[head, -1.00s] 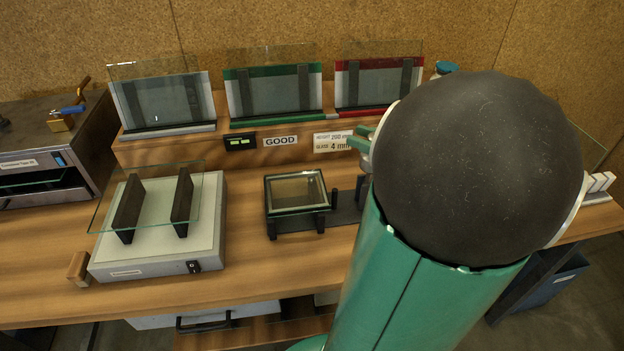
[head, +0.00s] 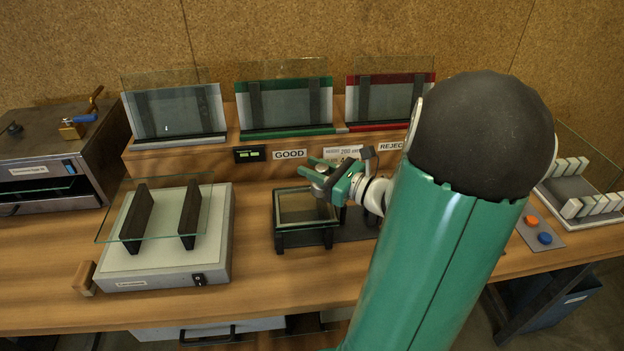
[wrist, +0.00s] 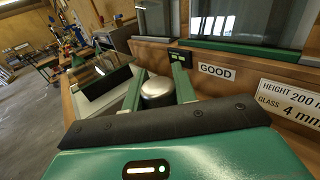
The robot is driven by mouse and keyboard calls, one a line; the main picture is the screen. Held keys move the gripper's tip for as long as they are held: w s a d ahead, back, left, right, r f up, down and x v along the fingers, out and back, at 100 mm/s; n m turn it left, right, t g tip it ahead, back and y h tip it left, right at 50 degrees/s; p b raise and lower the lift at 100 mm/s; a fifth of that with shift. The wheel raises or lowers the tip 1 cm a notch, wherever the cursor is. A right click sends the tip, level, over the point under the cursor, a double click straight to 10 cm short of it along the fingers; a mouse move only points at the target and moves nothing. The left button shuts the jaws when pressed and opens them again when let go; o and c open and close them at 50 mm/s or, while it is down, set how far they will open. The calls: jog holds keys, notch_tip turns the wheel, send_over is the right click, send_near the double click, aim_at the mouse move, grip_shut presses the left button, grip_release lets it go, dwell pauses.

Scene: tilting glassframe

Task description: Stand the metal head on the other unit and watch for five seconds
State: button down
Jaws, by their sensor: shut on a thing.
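A metal head (wrist: 157,92), a silver piece with a rounded top, sits between the two green fingers of my gripper (wrist: 160,78) in the wrist view. In the head view my gripper (head: 320,178) is above the right part of the low glass-topped frame (head: 306,228) at mid-bench. I cannot tell whether the metal head touches that frame. To the left a pale unit (head: 160,262) carries two upright black supports (head: 137,219) with a clear glass pane (head: 165,235) across them. Part of the mid-bench frame is hidden by my gripper.
Behind, a wooden step holds three upright glass panels: grey (head: 180,112), green-edged (head: 285,105) and red-edged (head: 390,102). A GOOD label (head: 290,155) is on its front. A metal oven-like box (head: 40,172) stands far left. White slotted racks (head: 580,195) and two buttons (head: 538,230) are right.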

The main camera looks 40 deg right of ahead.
aim_at(312, 199)
jog(key=shift+w+f, duration=0.2)
jog(key=shift+f, duration=0.15)
jog(key=shift+w+f, duration=0.1)
jog(key=shift+f, duration=1.45)
jog(key=shift+f, duration=0.2)
jog(key=c, duration=1.1)
grip_release()
